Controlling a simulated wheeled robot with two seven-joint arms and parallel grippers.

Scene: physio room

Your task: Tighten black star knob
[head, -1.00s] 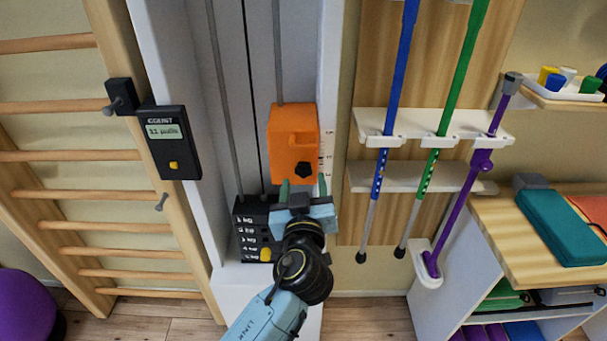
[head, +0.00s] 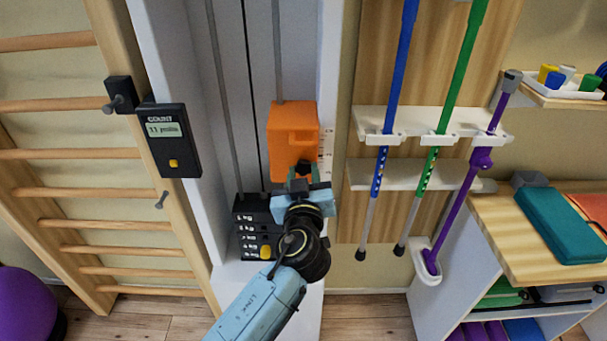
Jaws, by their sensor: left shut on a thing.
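The orange block (head: 293,138) sits on the rods of the white column machine. The black star knob (head: 304,168) is on the lower front of the block, and only a small part of it shows. My left gripper (head: 302,177) reaches up from below and is shut on the knob, hiding most of it. My right gripper is not in the head view.
The black weight stack (head: 251,229) with a yellow pin (head: 265,252) stands just left of my gripper. A black counter (head: 168,140) is at the left. Blue, green and purple canes (head: 463,70) hang at the right beside a wooden-topped shelf (head: 511,238).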

